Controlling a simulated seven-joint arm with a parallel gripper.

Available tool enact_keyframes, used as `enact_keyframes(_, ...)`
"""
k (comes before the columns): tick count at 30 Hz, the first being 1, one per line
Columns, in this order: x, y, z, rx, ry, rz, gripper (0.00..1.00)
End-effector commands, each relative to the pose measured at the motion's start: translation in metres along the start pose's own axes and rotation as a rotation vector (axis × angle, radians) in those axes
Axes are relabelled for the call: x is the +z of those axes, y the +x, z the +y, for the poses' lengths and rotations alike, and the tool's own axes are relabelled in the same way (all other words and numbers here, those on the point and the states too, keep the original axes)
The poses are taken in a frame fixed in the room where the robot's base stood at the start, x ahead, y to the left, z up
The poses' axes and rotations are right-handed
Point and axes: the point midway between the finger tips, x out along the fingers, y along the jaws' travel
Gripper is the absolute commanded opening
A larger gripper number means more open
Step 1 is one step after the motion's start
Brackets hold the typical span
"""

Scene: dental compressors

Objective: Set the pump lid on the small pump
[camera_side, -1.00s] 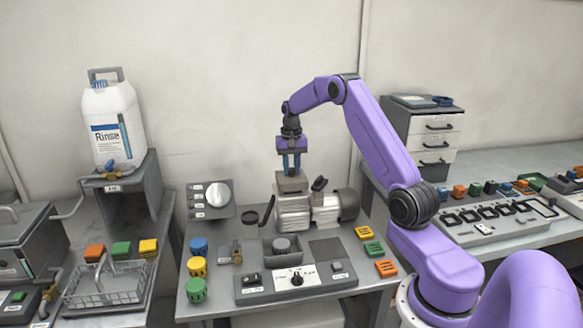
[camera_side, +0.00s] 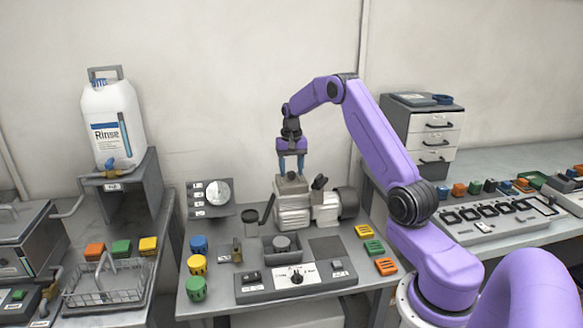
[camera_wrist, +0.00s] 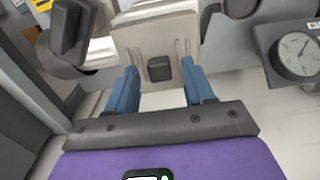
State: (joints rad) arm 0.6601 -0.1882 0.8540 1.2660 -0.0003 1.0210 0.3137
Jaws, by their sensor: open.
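The pump lid (camera_side: 288,186), a pale grey block with a small dark knob, sits on top of the small pump (camera_side: 292,213) on the middle bench. In the wrist view the lid (camera_wrist: 135,40) is just ahead of my fingers, with its knob between them in the picture. My gripper (camera_side: 291,172) is right above the lid, pointing down, and its blue fingers are apart with nothing held. In the wrist view a gap shows between each finger of my gripper (camera_wrist: 158,75) and the knob. Whether the lid is fully seated is too small to tell.
A dark cylinder on the pump's right side (camera_side: 347,203) and a black-topped fitting (camera_side: 319,184) stand close to the lid. A control panel (camera_side: 262,290) and a grey tray (camera_side: 267,266) lie in front. A gauge (camera_wrist: 298,55) shows in the wrist view. Space above is clear.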

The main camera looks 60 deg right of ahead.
Motion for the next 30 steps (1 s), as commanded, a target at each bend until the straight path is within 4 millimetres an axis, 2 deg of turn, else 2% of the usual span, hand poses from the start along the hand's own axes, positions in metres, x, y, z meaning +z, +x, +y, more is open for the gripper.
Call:
enact_keyframes(5,-0.001,-0.009,0.000,-0.001,0.000,0.003,0.53)
enact_keyframes(8,-0.001,-0.024,-0.001,-0.001,0.000,0.004,0.53)
enact_keyframes(21,-0.001,-0.109,0.000,-0.001,0.000,0.004,0.53)
enact_keyframes(25,0.000,-0.124,0.000,0.000,0.000,0.002,0.53)
enact_keyframes(30,0.000,-0.132,0.000,0.000,0.000,0.001,0.53)
